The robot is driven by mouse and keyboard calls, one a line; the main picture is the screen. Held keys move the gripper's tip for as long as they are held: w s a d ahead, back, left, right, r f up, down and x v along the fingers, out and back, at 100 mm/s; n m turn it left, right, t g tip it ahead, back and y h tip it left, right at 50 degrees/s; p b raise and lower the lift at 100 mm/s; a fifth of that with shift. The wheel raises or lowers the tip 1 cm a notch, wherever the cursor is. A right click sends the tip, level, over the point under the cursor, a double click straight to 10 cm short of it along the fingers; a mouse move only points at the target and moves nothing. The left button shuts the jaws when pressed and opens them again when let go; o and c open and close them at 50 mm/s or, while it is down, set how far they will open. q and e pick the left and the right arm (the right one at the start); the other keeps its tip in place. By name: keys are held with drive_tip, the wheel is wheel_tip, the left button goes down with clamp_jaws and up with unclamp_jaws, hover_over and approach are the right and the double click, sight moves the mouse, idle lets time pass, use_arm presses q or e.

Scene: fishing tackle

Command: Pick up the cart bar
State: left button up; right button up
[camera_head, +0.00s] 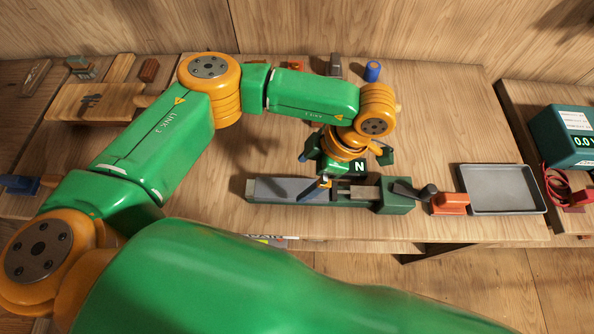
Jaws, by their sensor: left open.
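A long dark green fixture (405,199) lies near the front edge of the wooden table, with a flat grey strip (290,189) on its left part. A small brownish-grey bar (366,193) sits in its right part; I cannot tell for sure whether this is the cart bar. My left gripper (316,171) is open and points down above the middle of the fixture, left of the small bar. Its body and wrist hide part of the fixture's back edge. I cannot tell whether a fingertip touches the fixture. My right gripper is out of view.
A teal meter (564,138) stands on the right table. A blue cylinder (372,71) stands at the back. A wooden board (97,102) lies at left.

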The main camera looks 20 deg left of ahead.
sight(292, 188)
use_arm(q)
drive_tip(key=shift+s+a+f+p, duration=0.75)
drive_tip(key=shift+s+f+p, duration=0.15)
drive_tip(key=shift+p, duration=0.3)
drive_tip(key=x, duration=0.2)
drive_tip(key=shift+w+f, duration=0.15)
drive_tip(key=shift+f, duration=0.25)
drive_tip(key=shift+w+f, duration=0.2)
drive_tip(key=shift+w, duration=0.1)
drive_tip(key=shift+s, duration=0.15)
drive_tip(key=c, duration=1)
clamp_jaws()
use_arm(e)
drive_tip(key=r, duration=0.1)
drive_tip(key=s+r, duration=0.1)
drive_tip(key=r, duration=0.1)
